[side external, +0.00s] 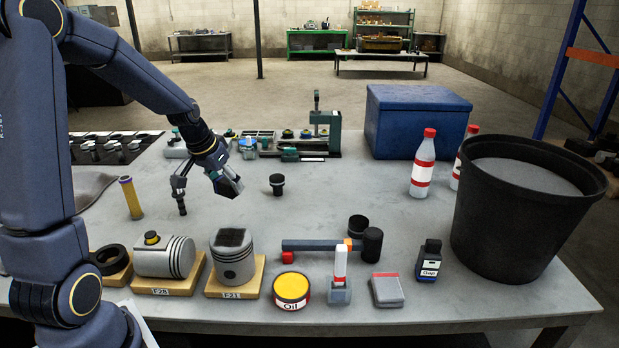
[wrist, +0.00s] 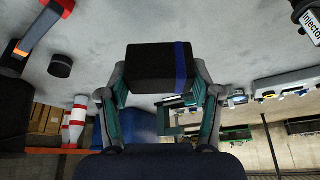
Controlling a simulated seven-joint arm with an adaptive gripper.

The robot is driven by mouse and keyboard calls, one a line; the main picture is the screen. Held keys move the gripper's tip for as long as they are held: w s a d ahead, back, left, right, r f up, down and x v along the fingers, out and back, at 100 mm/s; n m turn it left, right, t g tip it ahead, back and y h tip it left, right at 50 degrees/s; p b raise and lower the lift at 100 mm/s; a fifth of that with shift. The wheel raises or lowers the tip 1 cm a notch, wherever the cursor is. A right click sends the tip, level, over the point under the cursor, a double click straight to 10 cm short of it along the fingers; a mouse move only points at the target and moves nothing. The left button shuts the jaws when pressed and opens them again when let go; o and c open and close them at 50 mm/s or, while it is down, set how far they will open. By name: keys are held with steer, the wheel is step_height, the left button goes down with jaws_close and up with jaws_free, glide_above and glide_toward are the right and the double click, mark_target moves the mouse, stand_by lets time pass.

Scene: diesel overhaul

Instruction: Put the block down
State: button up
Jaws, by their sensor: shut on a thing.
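My gripper (side external: 219,168) is shut on a dark block (side external: 230,184). It is over the middle-left part of the grey table (side external: 330,205). In the wrist view the block (wrist: 160,68) is black with a blue stripe near its right side, and it sits between the two fingers of the gripper (wrist: 160,85). In the side view the block is tilted and appears to be above the tabletop. Its far side is hidden.
A small black cup (side external: 277,185) stands just right of the block. Pistons (side external: 236,262) on wooden stands and a hammer (side external: 320,245) are nearer the front. A blue box (side external: 415,125) and a black bin (side external: 510,220) stand right.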

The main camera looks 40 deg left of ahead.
steer(key=w+d+f+m+h, duration=0.1)
steer(key=w+d+m, duration=0.2)
steer(key=w+d, duration=0.55)
glide_toward(311, 214)
steer(key=shift+w+a+f, duration=0.1)
steer(key=shift+w+f, duration=1.05)
steer(key=shift+f, duration=0.1)
steer(key=shift+a+f, duration=0.1)
steer(key=shift+f, duration=1.4)
steer(key=shift+f, duration=0.2)
steer(key=o, duration=1.2)
